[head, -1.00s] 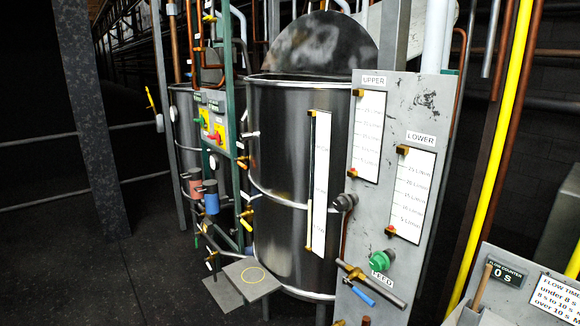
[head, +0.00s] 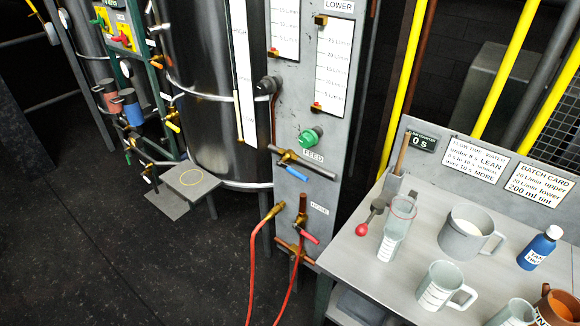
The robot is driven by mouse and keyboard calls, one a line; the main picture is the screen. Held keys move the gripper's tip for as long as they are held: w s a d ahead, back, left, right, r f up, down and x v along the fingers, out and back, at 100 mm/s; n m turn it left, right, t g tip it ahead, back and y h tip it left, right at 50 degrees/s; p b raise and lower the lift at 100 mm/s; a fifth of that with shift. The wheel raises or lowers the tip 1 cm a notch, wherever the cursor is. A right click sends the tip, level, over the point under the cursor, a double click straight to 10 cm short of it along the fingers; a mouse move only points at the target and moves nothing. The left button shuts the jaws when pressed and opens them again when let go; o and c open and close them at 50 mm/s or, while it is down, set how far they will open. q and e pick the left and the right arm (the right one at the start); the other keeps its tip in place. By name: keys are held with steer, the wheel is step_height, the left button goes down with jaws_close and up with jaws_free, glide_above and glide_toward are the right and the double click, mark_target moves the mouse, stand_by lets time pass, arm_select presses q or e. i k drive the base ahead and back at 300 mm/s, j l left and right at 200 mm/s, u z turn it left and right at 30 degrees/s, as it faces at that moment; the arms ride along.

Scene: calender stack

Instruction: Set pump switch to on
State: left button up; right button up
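No label that I can read says pump. At the upper left, two small yellow switch panels are mounted on the green frame; one carries a green handle (head: 97,21) and the other a red handle (head: 125,41). Their labels are too small to read, so I cannot tell which is the pump switch or its position. Neither of my grippers is in view.
A metal tank (head: 205,100) stands left of the gauge panel. A bench (head: 365,265) at the right holds a grey mug (head: 468,234), a measuring jug (head: 440,288) and a blue bottle (head: 540,249). A low step (head: 192,182) and red hoses (head: 256,260) are near the tank. The floor at left is clear.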

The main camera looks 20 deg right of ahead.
mark_target(121, 38)
steer(key=i+j+z, duration=0.1)
steer(key=i+j, duration=0.2)
steer(key=i+j+z, duration=0.1)
steer(key=i+j, duration=0.15)
steer(key=i+j+z, duration=0.1)
steer(key=i+j, duration=0.15)
steer(key=j, duration=0.2)
steer(key=i+j+z, duration=0.1)
steer(key=i+j, duration=0.15)
steer(key=i+j+z, duration=0.1)
steer(key=j, duration=0.4)
steer(key=i+j+z, duration=0.1)
steer(key=i+j, duration=0.25)
steer(key=j, duration=0.05)
